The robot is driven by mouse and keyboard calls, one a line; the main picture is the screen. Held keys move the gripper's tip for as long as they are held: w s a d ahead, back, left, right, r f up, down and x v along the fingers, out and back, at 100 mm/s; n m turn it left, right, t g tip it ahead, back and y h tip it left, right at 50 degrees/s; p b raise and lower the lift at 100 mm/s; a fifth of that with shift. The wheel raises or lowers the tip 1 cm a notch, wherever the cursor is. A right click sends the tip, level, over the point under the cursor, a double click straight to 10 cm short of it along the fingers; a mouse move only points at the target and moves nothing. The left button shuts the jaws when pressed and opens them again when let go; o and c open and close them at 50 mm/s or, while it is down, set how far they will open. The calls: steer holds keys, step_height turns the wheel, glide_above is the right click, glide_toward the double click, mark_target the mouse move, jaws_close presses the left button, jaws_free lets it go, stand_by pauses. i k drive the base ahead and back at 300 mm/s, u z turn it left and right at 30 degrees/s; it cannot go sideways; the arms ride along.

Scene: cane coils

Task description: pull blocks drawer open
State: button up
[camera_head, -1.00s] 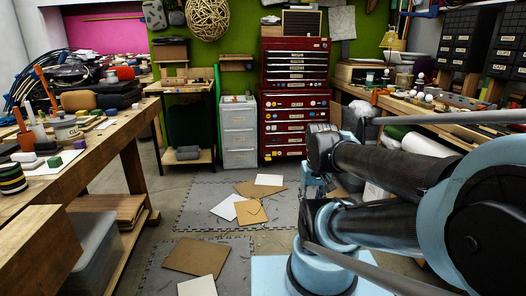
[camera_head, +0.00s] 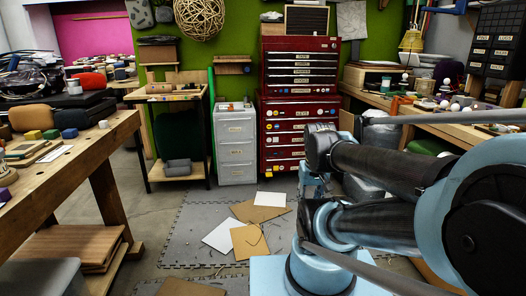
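A red tool chest (camera_head: 262,147) stands against the green wall, with several shut drawers carrying small labels and knobs. A grey cabinet (camera_head: 236,143) with three shut, labelled drawers stands just left of it. Black labelled drawer units (camera_head: 497,48) stand on the right bench. The labels are too small to read surely, so I cannot tell which drawer is the blocks drawer. My folded blue and black arm fills the lower right and hides part of the red chest's lower right side. I cannot make out my gripper in this view.
A wooden workbench (camera_head: 85,150) lines the left, with small coloured blocks on top. Another bench (camera_head: 425,112) runs along the right. Cardboard and paper sheets (camera_head: 250,242) lie on grey floor mats (camera_head: 190,225). The floor before the grey cabinet is otherwise open.

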mark_target(284, 123)
steer(key=i, duration=1.55)
steer(key=z, duration=0.35)
